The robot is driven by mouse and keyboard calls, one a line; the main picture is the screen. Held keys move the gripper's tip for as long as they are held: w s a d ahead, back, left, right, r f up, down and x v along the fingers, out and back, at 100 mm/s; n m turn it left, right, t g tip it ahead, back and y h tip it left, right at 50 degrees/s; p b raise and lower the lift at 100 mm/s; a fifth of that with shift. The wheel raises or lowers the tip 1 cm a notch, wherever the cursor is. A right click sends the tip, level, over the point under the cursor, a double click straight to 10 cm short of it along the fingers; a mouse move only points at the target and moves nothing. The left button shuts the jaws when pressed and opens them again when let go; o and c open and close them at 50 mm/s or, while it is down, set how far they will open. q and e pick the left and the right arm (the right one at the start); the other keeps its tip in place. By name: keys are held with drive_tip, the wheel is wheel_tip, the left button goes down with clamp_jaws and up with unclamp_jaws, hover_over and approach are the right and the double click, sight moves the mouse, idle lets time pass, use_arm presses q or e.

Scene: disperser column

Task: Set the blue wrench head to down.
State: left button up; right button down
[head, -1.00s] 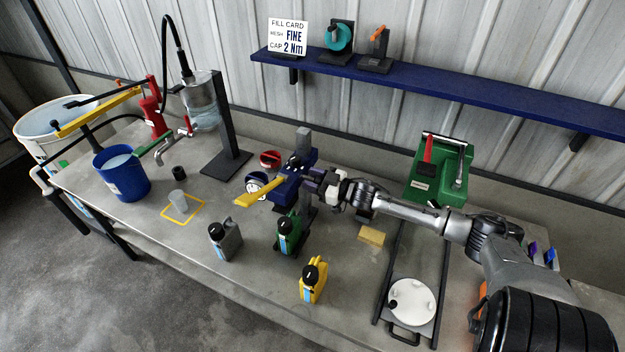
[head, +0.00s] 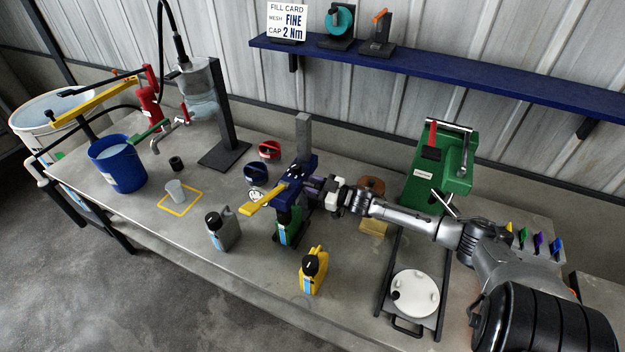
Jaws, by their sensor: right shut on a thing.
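The blue wrench head (head: 295,188) sits on an upright grey post (head: 303,130) near the middle of the bench. Its yellow handle (head: 262,201) points left and toward the front. A green jug (head: 288,231) stands directly under the head, which hides the jug's top; I cannot tell whether they touch. My right gripper (head: 314,192) reaches in from the right and is shut on the right side of the wrench head. The fingertips are small and partly hidden. My left gripper is not in view.
A grey jug (head: 224,232) and a yellow jug (head: 313,273) stand in front. Red (head: 269,150) and dark blue (head: 256,173) round parts lie behind to the left. A yellow sponge-like block (head: 373,228) and a green machine (head: 440,165) are right. The front left bench is clear.

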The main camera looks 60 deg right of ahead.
drive_tip(key=shift+f, duration=0.45)
drive_tip(key=c, duration=0.8)
unclamp_jaws()
drive_tip(key=shift+o, duration=0.2)
drive_tip(key=s+d+p, duration=0.1)
drive_tip(key=s, duration=1.2)
drive_tip(key=shift+s+d, duration=0.3)
drive_tip(key=shift+s, duration=0.1)
